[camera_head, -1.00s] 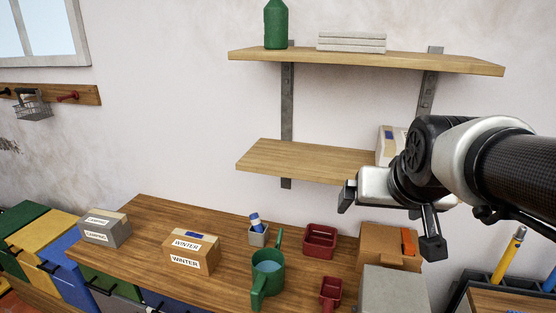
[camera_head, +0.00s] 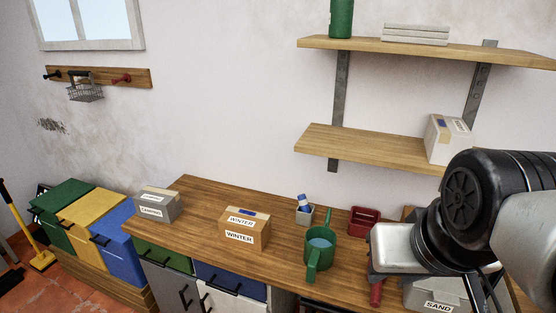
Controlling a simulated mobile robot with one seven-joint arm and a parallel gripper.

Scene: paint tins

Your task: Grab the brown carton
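A brown carton labelled WINTER (camera_head: 243,233) stands on the wooden workbench, with a blue mark on its top. A second brown box shows only as a small edge (camera_head: 408,214) behind my arm at the right; most of it is hidden. My gripper (camera_head: 430,280) is at the right, above the grey SAND box and well to the right of the WINTER carton. Its fingers look spread apart with nothing held, though the arm hides part of them.
A grey box (camera_head: 157,204) is left of the carton. A shelf (camera_head: 360,146) holds a pale box (camera_head: 449,139). The grey SAND box (camera_head: 438,298) is at front right.

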